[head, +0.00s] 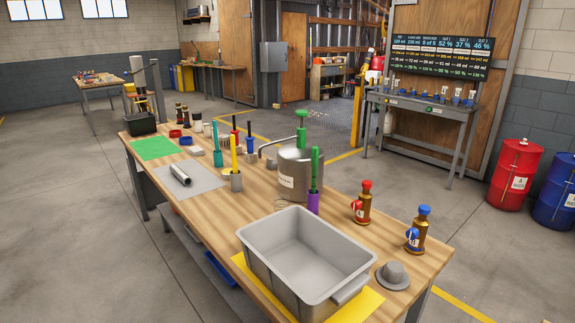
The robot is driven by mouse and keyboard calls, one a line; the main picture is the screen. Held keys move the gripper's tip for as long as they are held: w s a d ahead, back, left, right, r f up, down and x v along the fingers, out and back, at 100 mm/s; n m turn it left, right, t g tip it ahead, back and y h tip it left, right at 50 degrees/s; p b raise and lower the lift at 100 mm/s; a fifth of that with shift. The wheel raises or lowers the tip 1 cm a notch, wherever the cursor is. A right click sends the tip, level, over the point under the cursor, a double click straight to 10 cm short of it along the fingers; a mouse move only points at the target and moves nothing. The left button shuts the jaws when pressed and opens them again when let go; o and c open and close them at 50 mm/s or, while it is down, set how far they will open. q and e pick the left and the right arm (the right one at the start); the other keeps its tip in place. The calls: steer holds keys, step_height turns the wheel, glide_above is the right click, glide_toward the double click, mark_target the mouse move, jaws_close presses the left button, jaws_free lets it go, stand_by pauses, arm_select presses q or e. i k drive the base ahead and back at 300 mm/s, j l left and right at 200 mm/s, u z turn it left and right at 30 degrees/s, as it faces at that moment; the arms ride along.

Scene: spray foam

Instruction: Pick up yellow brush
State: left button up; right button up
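The yellow brush (234,154) stands upright in a small grey cup (236,181) on the wooden workbench, left of the steel tank. Its yellow handle points up, and its lower end is hidden inside the cup. Close by are a teal brush (216,145) to its left, and a red-and-black one (235,130) and a blue one (250,135) behind it. Neither of my grippers is in view.
The steel tank (300,178) with a green pump stands right of the brush. A grey bin (305,262) sits in front on a yellow mat. Two brown bottles (362,204) (418,232) stand at right. A metal cylinder (181,175) lies on a grey mat (200,182).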

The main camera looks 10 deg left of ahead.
mark_target(232, 138)
steer(key=i+j+z, duration=0.15)
steer(key=z, duration=0.25)
steer(key=j+z, duration=0.4)
steer(key=i+j+z, duration=0.1)
steer(key=j+z, duration=0.3)
steer(key=l, duration=0.1)
